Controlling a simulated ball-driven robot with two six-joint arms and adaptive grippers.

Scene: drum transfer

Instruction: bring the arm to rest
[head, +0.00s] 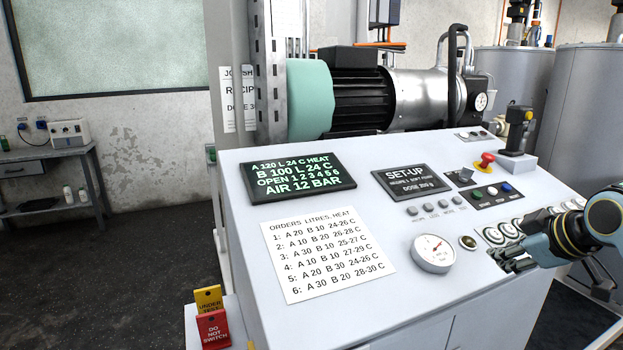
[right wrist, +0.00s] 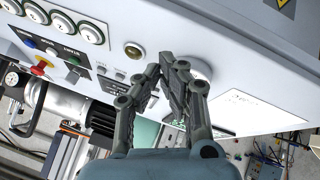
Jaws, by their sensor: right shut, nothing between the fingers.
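My right gripper (head: 513,262) is at the right of the control desk (head: 350,172) in the head view, close over its lower right top. In the right wrist view the gripper (right wrist: 170,66) has its fingertips together with nothing between them. The fingertips overlap part of the round white gauge (right wrist: 201,71) there; I cannot tell whether they touch anything. In the head view the gauge (head: 433,253) is to the left of the gripper. My left gripper is in neither view.
Large grey tanks (head: 585,120) stand behind. Yellow and red tags (head: 213,331) are at the desk's left. Floor is open at left.

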